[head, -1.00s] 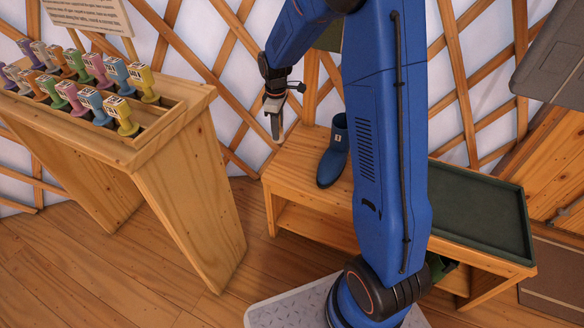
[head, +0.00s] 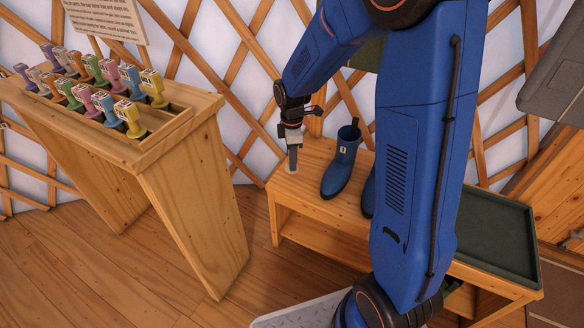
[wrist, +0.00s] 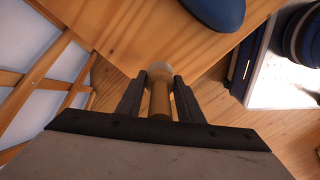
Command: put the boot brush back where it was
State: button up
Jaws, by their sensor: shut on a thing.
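My gripper (head: 294,146) points down at the left end of the wooden bench (head: 310,160) in the head view. It is shut on the boot brush, whose pale end (head: 291,167) shows just below the fingers. In the wrist view the brush (wrist: 160,98) is a wooden handle between the two dark fingers, with a whitish round end by the bench edge. I cannot tell whether that end touches the bench top. A blue boot (head: 341,165) stands on the bench right of the gripper; a second blue boot (head: 368,195) is mostly hidden behind my arm.
A dark green tray (head: 490,225) lies on the bench's right part. A slanted wooden stand (head: 190,180) with several coloured stamp-like pieces is at left. The lattice wall (head: 215,75) rises close behind the bench. Floor is free between stand and bench.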

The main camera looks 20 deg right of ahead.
jog(key=shift+f, duration=2)
jog(key=shift+f, duration=0.1)
jog(key=o, duration=1.1)
jog(key=shift+c, duration=0.2)
